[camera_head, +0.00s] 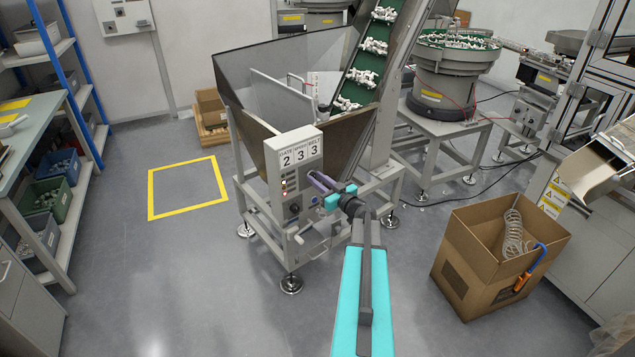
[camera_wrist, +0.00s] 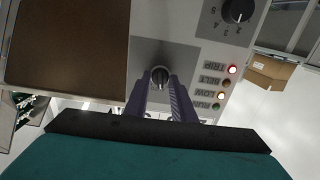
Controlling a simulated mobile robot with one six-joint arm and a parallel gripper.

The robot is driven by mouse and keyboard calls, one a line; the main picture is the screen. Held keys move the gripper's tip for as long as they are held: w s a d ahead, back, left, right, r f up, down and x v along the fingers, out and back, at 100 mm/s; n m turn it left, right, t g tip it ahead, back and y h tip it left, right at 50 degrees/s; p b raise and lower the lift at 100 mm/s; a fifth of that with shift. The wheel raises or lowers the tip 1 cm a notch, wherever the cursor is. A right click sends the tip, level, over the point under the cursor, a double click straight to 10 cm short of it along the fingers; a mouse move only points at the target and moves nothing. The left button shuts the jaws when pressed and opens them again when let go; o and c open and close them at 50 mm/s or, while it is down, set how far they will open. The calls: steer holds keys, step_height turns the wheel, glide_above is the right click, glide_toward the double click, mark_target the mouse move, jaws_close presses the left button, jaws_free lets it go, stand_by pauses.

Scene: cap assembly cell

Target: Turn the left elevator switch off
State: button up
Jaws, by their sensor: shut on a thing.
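The left elevator's control box (camera_head: 292,165) is a grey panel on the front of the hopper stand. In the wrist view, a dark rotary switch (camera_wrist: 160,75) sits on a grey plate of the panel. My gripper (camera_wrist: 161,88) has its two purple fingers on either side of this switch and is shut on it. In the head view my gripper (camera_head: 318,182) reaches the panel from the front right, and its fingers hide the switch there. The switch's labels are not readable.
A numbered dial (camera_wrist: 237,10) is near the switch. Beside it are indicator lamps; the TRIP lamp (camera_wrist: 232,69) glows red. The metal hopper (camera_head: 240,85) rises behind the panel. A cardboard box (camera_head: 490,255) stands right. Floor left of the stand is clear.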

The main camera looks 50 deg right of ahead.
steer(key=shift+f+n+b, duration=0.15)
steer(key=shift+n+b, duration=2.2)
steer(key=shift+n, duration=1.95)
steer(key=shift+a, duration=0.1)
steer(key=o, duration=1.1)
steer(key=shift+c, duration=0.2)
steer(key=shift+s, duration=0.1)
steer(key=s+a+b, duration=0.1)
steer(key=s+a, duration=0.1)
steer(key=s, duration=1.1)
steer(key=shift+s, duration=0.25)
